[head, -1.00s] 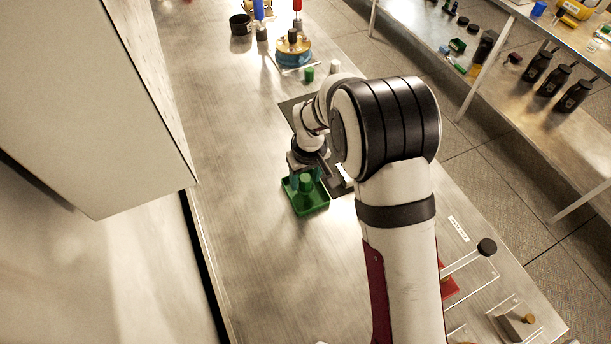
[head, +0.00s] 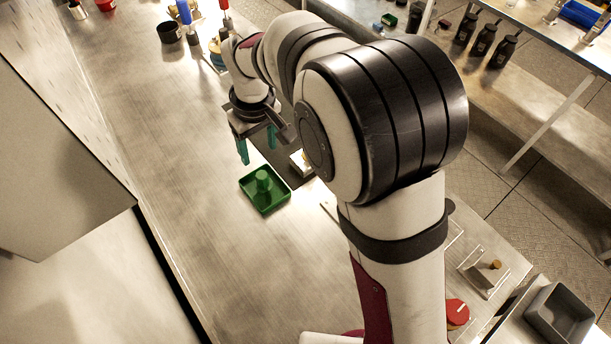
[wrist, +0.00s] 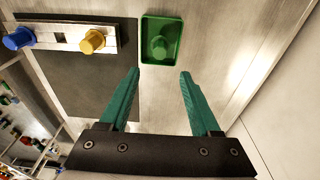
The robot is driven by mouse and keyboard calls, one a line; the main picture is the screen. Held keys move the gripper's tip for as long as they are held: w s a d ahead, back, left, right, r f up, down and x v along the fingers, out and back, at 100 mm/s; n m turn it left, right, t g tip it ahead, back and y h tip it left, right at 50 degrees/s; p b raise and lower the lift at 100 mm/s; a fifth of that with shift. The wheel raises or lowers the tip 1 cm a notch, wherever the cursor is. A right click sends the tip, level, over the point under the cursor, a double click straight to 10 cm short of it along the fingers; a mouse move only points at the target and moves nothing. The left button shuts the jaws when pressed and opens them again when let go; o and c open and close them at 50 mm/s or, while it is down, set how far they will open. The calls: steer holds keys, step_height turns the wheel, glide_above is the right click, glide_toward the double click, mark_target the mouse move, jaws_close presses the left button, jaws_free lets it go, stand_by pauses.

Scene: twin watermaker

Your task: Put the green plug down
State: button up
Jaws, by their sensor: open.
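The green plug (head: 263,180) stands upright in the small green tray (head: 246,187) on the metal bench. In the wrist view the plug (wrist: 159,47) is inside the tray (wrist: 148,24), beyond my fingertips. My gripper (head: 257,150) is open and empty, raised above the bench just behind the tray in the head view. Its two teal fingers also show apart in the wrist view (wrist: 160,73), with nothing between them.
A black cup (head: 170,32) stands at the back. Bench left of the tray is clear.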

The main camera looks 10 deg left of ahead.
steer(key=s+d+r+m, duration=0.45)
steer(key=s+d, duration=0.25)
steer(key=d, duration=0.2)
steer(key=s+d+r+m, duration=0.3)
steer(key=s+d+m, duration=0.2)
steer(key=s+d, duration=0.3)
steer(key=s+d+f+m+g, duration=0.1)
steer(key=s+d+m, duration=0.3)
steer(key=s, duration=0.4)
steer(key=shift+s+f+m+y, duration=0.35)
steer(key=shift+f+m+y, duration=0.05)
steer(key=shift+f+m, duration=0.15)
